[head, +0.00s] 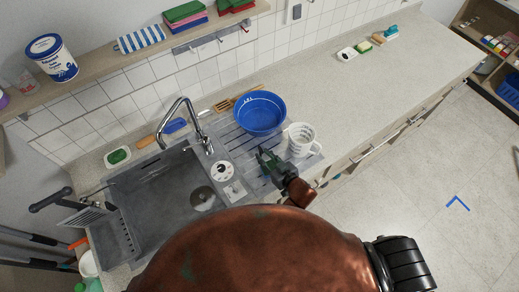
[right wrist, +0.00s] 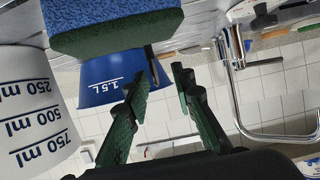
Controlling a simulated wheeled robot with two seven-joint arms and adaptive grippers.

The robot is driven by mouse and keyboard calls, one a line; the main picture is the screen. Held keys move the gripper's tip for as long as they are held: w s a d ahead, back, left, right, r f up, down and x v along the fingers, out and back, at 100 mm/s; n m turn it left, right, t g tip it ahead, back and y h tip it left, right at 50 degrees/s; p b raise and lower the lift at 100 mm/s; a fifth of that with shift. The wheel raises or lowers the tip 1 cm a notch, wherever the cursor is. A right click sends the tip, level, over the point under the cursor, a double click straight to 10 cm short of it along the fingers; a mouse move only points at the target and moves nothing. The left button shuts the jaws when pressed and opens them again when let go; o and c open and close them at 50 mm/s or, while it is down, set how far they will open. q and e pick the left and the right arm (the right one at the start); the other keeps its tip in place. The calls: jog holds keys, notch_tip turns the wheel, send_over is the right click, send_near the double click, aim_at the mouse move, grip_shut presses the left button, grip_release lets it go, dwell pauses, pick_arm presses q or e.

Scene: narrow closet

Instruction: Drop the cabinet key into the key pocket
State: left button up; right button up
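My right gripper (head: 268,160) hangs over the drainboard, left of the white measuring jug (head: 301,139) and below the blue bowl (head: 260,112) in the head view. In the right wrist view its two green-padded fingers (right wrist: 158,82) stand apart, and I see nothing clamped between them. A small dark slim piece (right wrist: 152,64) lies beyond the fingertips beside a blue and green sponge (right wrist: 120,28); I cannot tell whether it is the key. I cannot make out the cabinet key or the key pocket for certain. My left gripper is not in view.
The grey sink (head: 160,200) with its tap (head: 183,112) is left of the gripper. The jug also shows close by in the right wrist view (right wrist: 32,110). A wall shelf (head: 130,62) holds a tin (head: 52,58) and cloths. The countertop (head: 390,85) farther right is mostly clear.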

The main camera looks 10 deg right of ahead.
aim_at(260, 150)
jog(key=w, duration=0.1)
jog(key=w+f, duration=0.1)
jog(key=w, duration=0.1)
jog(key=shift+w+a+f+p, duration=0.15)
jog(key=shift+f+p, duration=0.1)
jog(key=shift+p, duration=0.1)
jog(key=shift+w+a+f, duration=0.3)
jog(key=shift+w, duration=0.25)
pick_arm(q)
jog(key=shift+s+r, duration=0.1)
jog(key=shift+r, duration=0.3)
pick_arm(e)
grip_shut()
